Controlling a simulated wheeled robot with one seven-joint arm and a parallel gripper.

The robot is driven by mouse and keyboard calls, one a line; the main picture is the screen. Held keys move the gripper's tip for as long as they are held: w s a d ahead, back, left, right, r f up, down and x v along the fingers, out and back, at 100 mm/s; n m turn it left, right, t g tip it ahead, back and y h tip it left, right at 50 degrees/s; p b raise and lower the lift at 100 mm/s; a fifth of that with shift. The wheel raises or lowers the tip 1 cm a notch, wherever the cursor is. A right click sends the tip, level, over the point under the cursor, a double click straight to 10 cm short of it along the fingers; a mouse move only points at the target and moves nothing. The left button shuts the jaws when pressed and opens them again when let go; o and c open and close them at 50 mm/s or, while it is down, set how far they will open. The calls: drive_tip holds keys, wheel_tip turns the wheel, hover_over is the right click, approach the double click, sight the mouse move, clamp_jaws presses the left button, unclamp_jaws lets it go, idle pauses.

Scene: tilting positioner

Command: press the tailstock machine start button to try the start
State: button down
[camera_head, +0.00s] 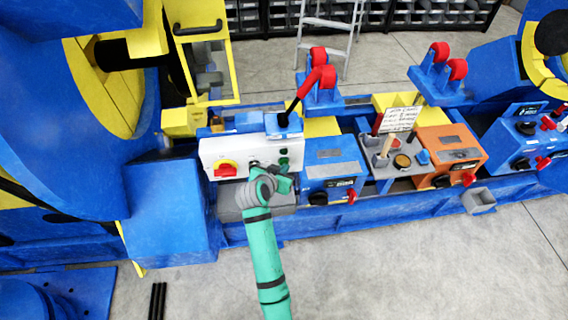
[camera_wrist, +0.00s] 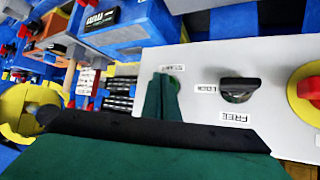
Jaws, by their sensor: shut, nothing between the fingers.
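A white control box (camera_head: 240,149) stands at the left of the blue bench; its pale face (camera_wrist: 262,62) fills the right of the wrist view. It carries a red-and-yellow rotary switch (camera_head: 226,169), also in the wrist view (camera_wrist: 306,88), and a black selector knob (camera_wrist: 239,87). Small green round parts (camera_head: 284,152) sit at its right side. My gripper (camera_head: 284,181) is shut and empty in front of this side. In the wrist view, its green fingers (camera_wrist: 161,96) cover most of one round control beside a small label.
A lever with a red grip (camera_head: 327,77) rises behind. The floor in front is mostly clear.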

drive_tip(key=shift+s, duration=0.9)
drive_tip(key=shift+s, duration=0.15)
drive_tip(key=shift+s+d, duration=0.25)
drive_tip(key=shift+s, duration=0.9)
drive_tip(key=shift+s+d, duration=0.2)
drive_tip(key=shift+s, duration=0.95)
